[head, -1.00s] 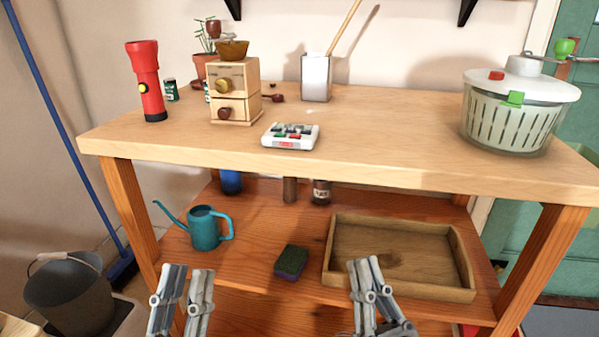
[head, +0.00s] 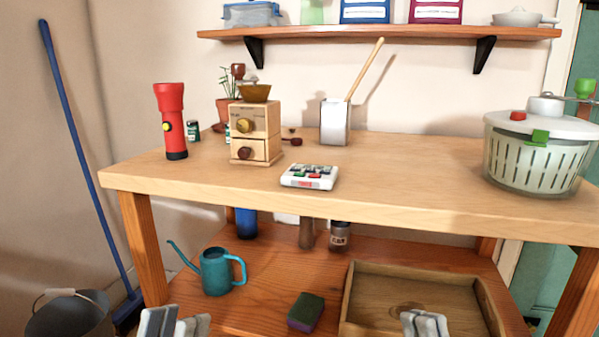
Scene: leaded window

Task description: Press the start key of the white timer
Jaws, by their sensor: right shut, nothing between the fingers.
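The white timer (head: 310,177) lies on the wooden worktop near its front edge, left of the middle. Several small keys in green, red and dark colours show on its top; I cannot read which one is the start key. My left gripper (head: 174,322) is at the bottom left edge, cut off by the frame, below and well away from the timer. Whether its fingers are apart at the tips is not clear. My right gripper (head: 426,322) is at the bottom edge in front of the wooden tray, shut and empty, also well below the timer.
A wooden coffee grinder (head: 254,135) and red torch (head: 171,122) stand left of the timer. A metal pot (head: 334,122) with a wooden stick stands behind it, a salad spinner (head: 538,160) at the right. The lower shelf holds a teal watering can (head: 215,272), sponge (head: 306,312) and tray (head: 350,300).

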